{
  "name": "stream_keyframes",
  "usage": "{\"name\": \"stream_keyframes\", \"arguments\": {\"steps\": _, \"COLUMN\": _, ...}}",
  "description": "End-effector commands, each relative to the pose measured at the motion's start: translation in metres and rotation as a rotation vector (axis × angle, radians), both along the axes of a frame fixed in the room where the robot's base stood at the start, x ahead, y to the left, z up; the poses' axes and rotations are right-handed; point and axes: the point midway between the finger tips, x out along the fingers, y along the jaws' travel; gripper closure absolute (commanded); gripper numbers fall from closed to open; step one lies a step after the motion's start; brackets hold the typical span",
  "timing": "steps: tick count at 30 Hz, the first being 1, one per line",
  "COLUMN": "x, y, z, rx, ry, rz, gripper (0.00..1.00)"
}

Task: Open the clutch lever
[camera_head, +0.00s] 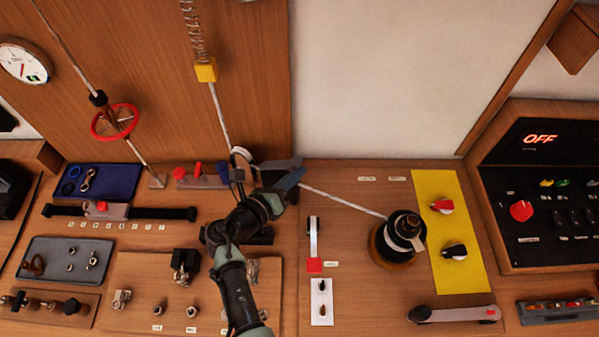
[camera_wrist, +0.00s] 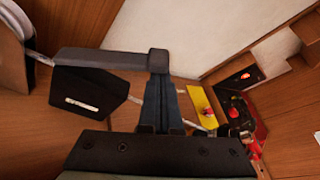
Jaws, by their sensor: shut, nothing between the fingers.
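A rope clutch shows in the wrist view as a black body (camera_wrist: 92,92) with a white label and a dark grey lever (camera_wrist: 110,60) along its top. The lever lies roughly level in that picture, its end block at the right. My gripper (camera_wrist: 160,85) is shut and empty, its blue-grey fingers at this end block; whether they touch it is unclear. In the head view my gripper (camera_head: 292,176) is at the clutch (camera_head: 278,164), and my arm hides part of it. A white line (camera_head: 345,198) runs from the clutch to the winch (camera_head: 402,230).
A block (camera_head: 240,156) stands left of the clutch. A yellow panel (camera_head: 448,225) with red and black knobs is right of the winch. A winch handle (camera_head: 455,313) lies at the front. A black console (camera_head: 540,190) reads OFF. The board between clutch and winch is mostly clear.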

Motion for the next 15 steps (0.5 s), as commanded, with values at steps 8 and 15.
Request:
{"name": "stream_keyframes", "arguments": {"steps": 8, "x": 0.009, "y": 0.019, "z": 0.028, "rx": -0.242, "ry": 0.105, "rz": 0.002, "gripper": 1.0}}
{"name": "stream_keyframes", "arguments": {"steps": 15, "x": 0.018, "y": 0.038, "z": 0.042, "rx": -0.452, "ry": 0.197, "rz": 0.002, "gripper": 1.0}}
